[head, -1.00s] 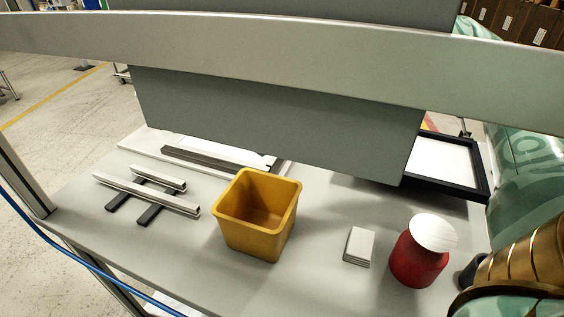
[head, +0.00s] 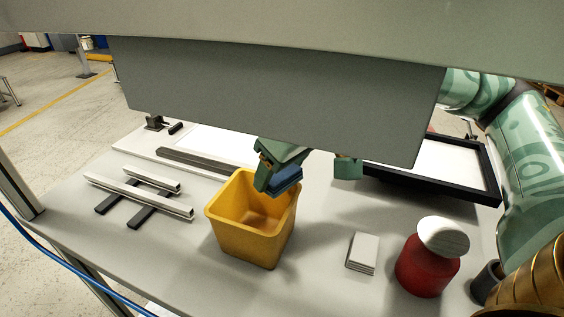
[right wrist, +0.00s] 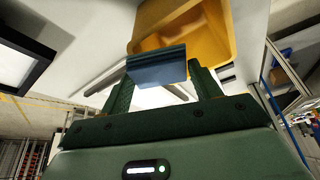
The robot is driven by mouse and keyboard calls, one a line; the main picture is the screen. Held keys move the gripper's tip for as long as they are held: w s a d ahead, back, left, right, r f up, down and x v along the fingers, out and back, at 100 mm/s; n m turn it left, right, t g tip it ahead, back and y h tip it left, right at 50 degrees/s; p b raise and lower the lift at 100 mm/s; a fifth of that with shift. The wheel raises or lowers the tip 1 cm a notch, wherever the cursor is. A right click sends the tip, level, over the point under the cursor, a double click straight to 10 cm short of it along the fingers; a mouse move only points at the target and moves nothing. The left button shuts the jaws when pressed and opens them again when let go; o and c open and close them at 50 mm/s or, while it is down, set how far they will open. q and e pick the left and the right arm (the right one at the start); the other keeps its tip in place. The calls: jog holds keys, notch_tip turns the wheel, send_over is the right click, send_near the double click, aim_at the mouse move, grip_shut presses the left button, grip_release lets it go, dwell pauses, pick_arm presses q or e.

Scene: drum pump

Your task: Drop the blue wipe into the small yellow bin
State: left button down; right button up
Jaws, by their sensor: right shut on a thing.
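The small yellow bin (head: 248,243) stands open at the middle of the table in the head view; it also shows in the right wrist view (right wrist: 217,30). The blue wipe (head: 289,181) is a flat folded piece at the bin's far right rim. In the right wrist view the wipe (right wrist: 157,68) spans the space between the fingers, in front of the bin's opening. My right gripper (head: 277,172) is shut on the wipe at the bin's far right rim. The grey panel hides much of its arm. My left gripper is not in view.
A large grey panel (head: 270,95) hangs over the back of the table. White rails (head: 138,193) lie left of the bin. A stack of white cards (head: 362,252), a red container with a white top (head: 427,270) and a black-framed tray (head: 455,193) are to the right.

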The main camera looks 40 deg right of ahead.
jog(key=shift+f, duration=0.25)
jog(key=o, duration=0.9)
pick_arm(q)
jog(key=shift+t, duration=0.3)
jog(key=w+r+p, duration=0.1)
jog(key=p, duration=0.1)
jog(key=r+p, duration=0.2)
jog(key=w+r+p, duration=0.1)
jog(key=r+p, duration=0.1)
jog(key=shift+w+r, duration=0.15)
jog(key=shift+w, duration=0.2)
pick_arm(e)
jog(key=v, duration=1.3)
jog(key=shift+w+r, duration=0.2)
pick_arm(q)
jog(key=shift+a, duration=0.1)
pick_arm(e)
jog(key=shift+a, duration=0.1)
